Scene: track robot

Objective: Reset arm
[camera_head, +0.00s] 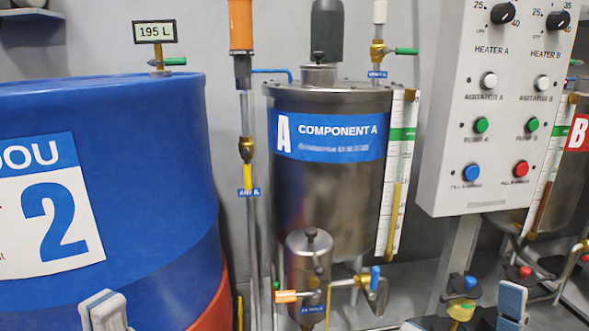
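At the bottom edge left of centre, the pale grey tip of my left gripper (105,312) shows in front of the blue drum (130,150). Only this part is in the picture, so its opening cannot be judged. At the bottom right, a blue-grey pad that appears to belong to my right gripper (511,302) shows below the control panel. The rest of it is cut off or hidden, and its opening cannot be judged either. No held object is visible at either gripper.
A steel tank (325,195) labelled Component A stands in the middle, with a smaller vessel (309,265) in front. Pipes and valves surround them. A grey control panel (493,110) with knobs and buttons hangs at right. A display (154,31) above the drum reads 195 L.

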